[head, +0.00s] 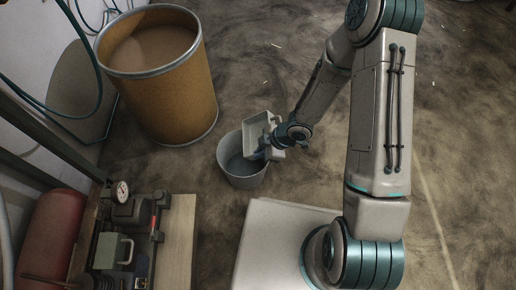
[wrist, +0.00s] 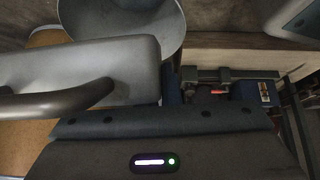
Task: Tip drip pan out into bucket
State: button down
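The drip pan (head: 257,128) is a pale grey shallow tray, tipped steeply on its side above the far right rim of the bucket. My gripper (head: 268,150) is at the pan's lower right side and appears shut on it. The grey bucket (head: 228,165) stands upright on the floor, its inside partly hidden by the pan and gripper. In the wrist view the pan's grey outside (wrist: 90,68) and a bar-like handle fill the left, with the bucket (wrist: 125,20) behind. The fingertips' grip is hidden there. I cannot tell whether liquid is flowing.
A large brown drum (head: 165,95) with a metal rim stands behind and left of the bucket. A workbench (head: 175,245) with a gauge (head: 121,191) and a green container (head: 112,250) is at lower left.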

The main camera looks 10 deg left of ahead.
jog(key=shift+w+d+f+g+y, duration=0.15)
jog(key=shift+d+f+g+y, duration=0.25)
jog(key=shift+y, duration=0.3)
jog(key=shift+y+p, duration=0.75)
jog(key=shift+y, duration=0.05)
jog(key=shift+f+g+y, duration=0.4)
jog(key=shift+y, duration=0.5)
jog(key=shift+d+f+y+b, duration=0.1)
jog(key=shift+f+y+b, duration=0.05)
jog(key=shift+y+b, duration=0.5)
jog(key=shift+m+g+y, duration=0.3)
jog(key=shift+y, duration=0.05)
jog(key=shift+w+r, duration=0.15)
jog(key=shift+r, duration=0.05)
